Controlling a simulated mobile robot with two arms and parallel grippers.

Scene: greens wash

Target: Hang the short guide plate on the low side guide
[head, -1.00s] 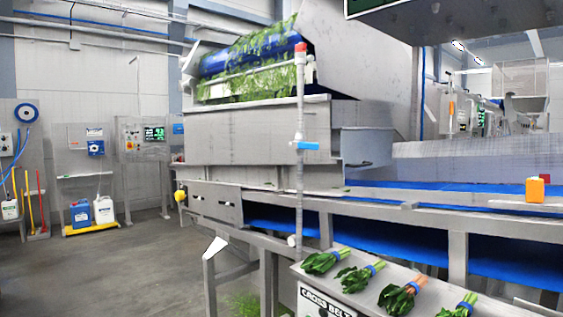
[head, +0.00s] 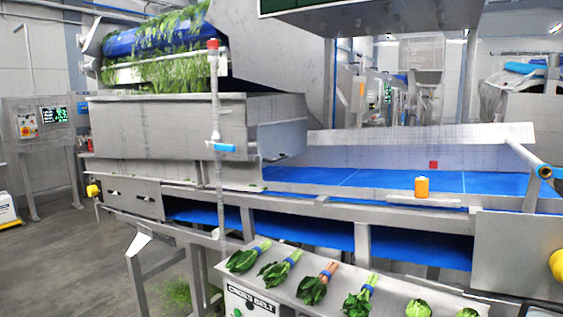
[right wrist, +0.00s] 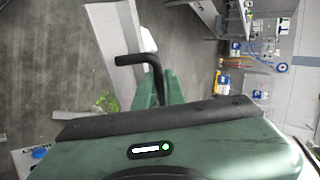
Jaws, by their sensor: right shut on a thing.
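In the right wrist view, green finger-like parts of my right gripper (right wrist: 158,87) are shut around the end of a bent black handle (right wrist: 140,62). A pale plate (right wrist: 132,48) shows behind the handle and appears to be the short guide plate; the join between them is unclear. In the head view, a low grey side wall (head: 370,155) runs along the far side of the blue belt, and a low rail (head: 330,210) runs along its near side. I cannot tell which is the low side guide. Neither gripper shows in the head view.
An orange block (head: 421,187) stands on the near rail, and a red block (head: 433,165) is at the far wall. Several bunches of greens (head: 312,285) lie on the sloping front shelf (head: 390,300). A thin upright pipe with a blue valve (head: 220,147) stands before the machine.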

